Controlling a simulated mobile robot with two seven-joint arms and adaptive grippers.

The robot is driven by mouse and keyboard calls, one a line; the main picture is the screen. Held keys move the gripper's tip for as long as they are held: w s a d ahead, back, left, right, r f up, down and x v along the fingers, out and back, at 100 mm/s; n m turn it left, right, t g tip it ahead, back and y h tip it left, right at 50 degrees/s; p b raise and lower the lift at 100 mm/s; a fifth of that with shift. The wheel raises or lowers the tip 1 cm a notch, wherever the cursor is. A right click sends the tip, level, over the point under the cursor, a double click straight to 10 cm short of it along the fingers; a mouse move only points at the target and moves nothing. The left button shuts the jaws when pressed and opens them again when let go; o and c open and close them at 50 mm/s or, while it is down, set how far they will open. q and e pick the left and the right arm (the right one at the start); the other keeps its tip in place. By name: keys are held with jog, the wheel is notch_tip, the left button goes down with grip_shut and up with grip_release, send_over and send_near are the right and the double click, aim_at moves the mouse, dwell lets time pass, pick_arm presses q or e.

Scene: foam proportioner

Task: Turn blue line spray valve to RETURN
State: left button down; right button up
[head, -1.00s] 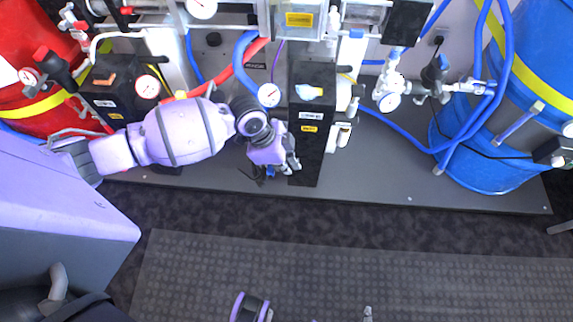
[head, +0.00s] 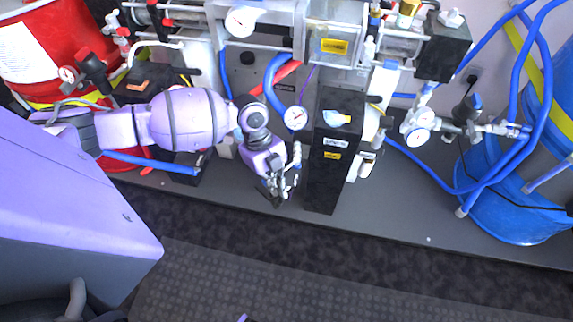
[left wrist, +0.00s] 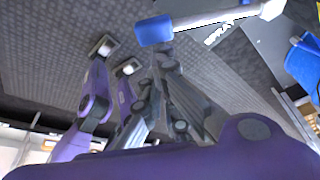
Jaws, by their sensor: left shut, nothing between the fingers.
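A black box (head: 335,185) with small white and yellow labels stands right of my left gripper (head: 278,193). In the left wrist view, a white lever with a blue end (left wrist: 155,30) lies just beyond my left fingertips (left wrist: 163,58), beside a dark labelled surface. I cannot tell whether this lever is the spray valve, and no RETURN mark is readable. My left gripper is shut and empty, pointing down close to the left side of the black box. My right gripper is not in view.
Gauges, clear-walled units and hoses (head: 275,78) crowd the area behind the box. A red drum (head: 60,45) stands at left and a blue drum (head: 500,200) at right. Dark flooring lies in front.

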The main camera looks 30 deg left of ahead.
pick_arm(q)
jog(key=w+a+m+g+y+b, duration=0.2)
jog(key=w+a+m+b, duration=0.2)
jog(key=a+m, duration=0.5)
jog(key=shift+w+a+b, duration=0.2)
jog(key=shift+w+b, duration=0.2)
jog(key=shift+w, duration=0.15)
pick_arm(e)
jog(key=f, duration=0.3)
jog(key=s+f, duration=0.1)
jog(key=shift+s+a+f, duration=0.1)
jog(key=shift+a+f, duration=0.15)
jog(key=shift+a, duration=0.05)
pick_arm(q)
jog(key=shift+w, duration=0.1)
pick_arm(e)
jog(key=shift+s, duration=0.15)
